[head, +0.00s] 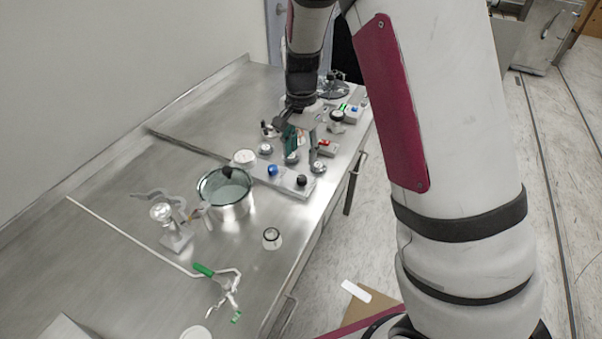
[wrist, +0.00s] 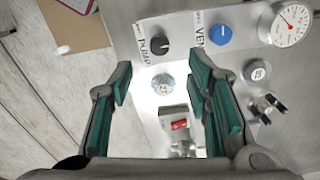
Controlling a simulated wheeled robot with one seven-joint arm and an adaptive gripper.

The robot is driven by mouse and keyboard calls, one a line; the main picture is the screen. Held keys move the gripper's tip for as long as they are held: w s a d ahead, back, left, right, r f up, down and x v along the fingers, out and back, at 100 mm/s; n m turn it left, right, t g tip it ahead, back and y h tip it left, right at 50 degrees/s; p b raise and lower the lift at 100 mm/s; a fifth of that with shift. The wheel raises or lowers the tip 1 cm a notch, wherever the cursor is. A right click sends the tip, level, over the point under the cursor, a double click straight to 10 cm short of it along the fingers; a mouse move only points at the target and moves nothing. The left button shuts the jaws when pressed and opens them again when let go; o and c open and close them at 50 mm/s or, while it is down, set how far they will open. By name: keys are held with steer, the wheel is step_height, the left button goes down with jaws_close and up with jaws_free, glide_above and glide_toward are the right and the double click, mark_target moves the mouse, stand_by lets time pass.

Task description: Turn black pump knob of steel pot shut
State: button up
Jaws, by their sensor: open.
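The black pump knob (wrist: 160,47) sits on a grey panel beside a "PUMP" label in the wrist view. In the head view the black knob (head: 302,180) is at the panel's near right corner. The panel lies next to the steel pot (head: 232,212), which has a glassy round lid. A blue knob (wrist: 221,35), labelled "VENT", is beside the black one. My gripper (wrist: 160,82) is open and empty, its green-padded fingers apart. In the wrist view the black knob lies beyond the fingertips, not between them. In the head view my gripper (head: 301,143) is behind the panel.
A round silver cap (wrist: 163,84) shows between my fingertips. A red switch (wrist: 179,125) and a gauge (wrist: 290,25) are nearby. A valve with a green handle (head: 204,270) lies on the steel bench in front. The bench's right edge drops to the floor.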

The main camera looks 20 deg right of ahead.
mark_target(301, 178)
step_height(301, 178, down, 9)
steer(key=shift+r, duration=0.1)
steer(key=shift+c, duration=0.4)
jaws_close()
